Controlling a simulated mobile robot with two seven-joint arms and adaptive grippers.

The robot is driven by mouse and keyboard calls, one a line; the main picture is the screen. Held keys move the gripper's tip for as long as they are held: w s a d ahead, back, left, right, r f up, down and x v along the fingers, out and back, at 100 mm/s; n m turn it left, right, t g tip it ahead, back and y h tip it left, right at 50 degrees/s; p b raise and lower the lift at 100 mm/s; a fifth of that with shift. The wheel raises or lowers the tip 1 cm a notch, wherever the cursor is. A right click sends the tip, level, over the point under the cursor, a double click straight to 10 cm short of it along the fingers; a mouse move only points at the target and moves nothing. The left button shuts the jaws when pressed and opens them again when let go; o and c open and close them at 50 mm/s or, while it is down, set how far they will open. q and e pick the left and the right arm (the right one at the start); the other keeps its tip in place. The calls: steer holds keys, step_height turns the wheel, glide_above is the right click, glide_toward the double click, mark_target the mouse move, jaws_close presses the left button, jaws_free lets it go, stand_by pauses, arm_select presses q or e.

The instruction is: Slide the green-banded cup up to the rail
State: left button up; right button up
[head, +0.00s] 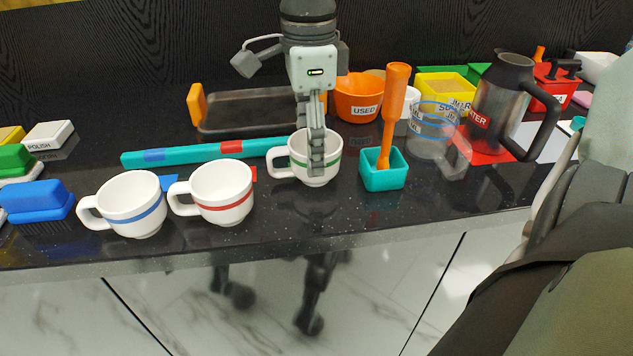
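The green-banded white cup (297,170) stands upright near the right end of the teal rail (190,152), partly overlapping it. I cannot tell whether they touch. The rail has a blue and a red section. My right gripper (317,168) points straight down at the cup. Its fingers are together, look empty, and cover part of the cup's near side and green band. The blue-banded cup (130,202) and the red-banded cup (218,190) stand upright to the left, apart from the rail on its near side. My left gripper is not in view.
A teal pot (383,178) with an orange-handled tool (394,105) stands right of the green-banded cup. Beyond are a clear jug (432,145) and a dark pitcher (500,95). A dark tray (250,112) lies behind the rail. The counter's front edge is close to the cups.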

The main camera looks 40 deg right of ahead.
steer(key=shift+w+d, duration=0.3)
steer(key=shift+w, duration=0.3)
steer(key=shift+w+d, duration=0.25)
steer(key=shift+w, duration=0.3)
steer(key=o, duration=1.2)
steer(key=shift+o, duration=0.2)
steer(key=shift+r+p, duration=1.45)
steer(key=shift+r, duration=2.6)
